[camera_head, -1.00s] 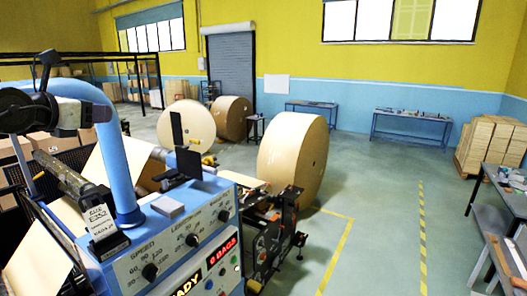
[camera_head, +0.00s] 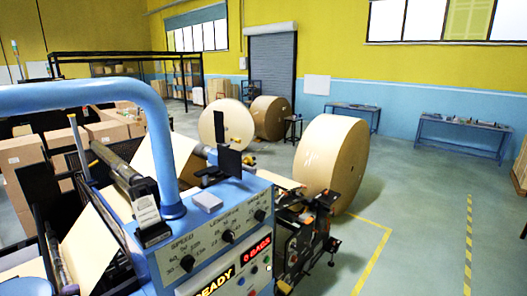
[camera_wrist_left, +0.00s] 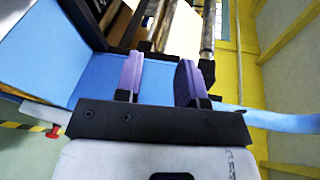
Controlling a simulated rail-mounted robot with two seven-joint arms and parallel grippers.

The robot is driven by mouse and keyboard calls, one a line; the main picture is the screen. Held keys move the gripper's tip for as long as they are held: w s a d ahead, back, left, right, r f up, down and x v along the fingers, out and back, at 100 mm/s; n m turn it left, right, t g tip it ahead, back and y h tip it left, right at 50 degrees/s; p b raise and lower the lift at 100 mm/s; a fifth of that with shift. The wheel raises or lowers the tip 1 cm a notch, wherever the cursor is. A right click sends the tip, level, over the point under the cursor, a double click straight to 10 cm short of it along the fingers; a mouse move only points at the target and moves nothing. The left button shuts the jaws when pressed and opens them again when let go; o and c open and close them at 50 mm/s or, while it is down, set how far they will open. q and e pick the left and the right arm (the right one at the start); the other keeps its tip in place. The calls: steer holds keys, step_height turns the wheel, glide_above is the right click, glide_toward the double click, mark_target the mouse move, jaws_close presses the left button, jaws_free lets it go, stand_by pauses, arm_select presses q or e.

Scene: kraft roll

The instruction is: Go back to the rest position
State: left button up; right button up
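My left gripper (camera_wrist_left: 158,78) shows in the left wrist view. Its two purple fingers stand apart with nothing between them. Behind the fingers is a blue surface (camera_wrist_left: 95,70), and a metal rod (camera_wrist_left: 208,30) lies beyond the right finger. Neither of my grippers shows in the head view. My right gripper is in no frame.
A blue and grey machine (camera_head: 225,225) with dials and a lit red display fills the lower left, with a thick blue pipe (camera_head: 165,150) arching over it. A large kraft roll (camera_head: 328,165) stands behind it. Cartons (camera_head: 22,160) are at the left. Open floor (camera_head: 420,205) lies right.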

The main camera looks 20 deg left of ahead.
arm_select(q)
steer(key=s+d+f+n+g+h, duration=0.1)
steer(key=s+d+f+g+h, duration=0.15)
steer(key=s+d+f, duration=0.4)
steer(key=s+d+f+n+g+h, duration=0.15)
steer(key=s+d+f+h, duration=0.25)
steer(key=d+f, duration=0.45)
steer(key=s+d+f+n+h+p, duration=0.1)
steer(key=s+d+f+n+h, duration=0.1)
steer(key=d, duration=0.8)
steer(key=s+d+f+n+g+h, duration=0.1)
steer(key=s+d+f+h, duration=0.3)
steer(key=d, duration=0.7)
steer(key=shift+s+f+n+p, duration=0.25)
steer(key=shift+s+n+p, duration=0.1)
steer(key=shift+s+n, duration=0.65)
steer(key=shift+o, duration=0.2)
steer(key=o, duration=1.1)
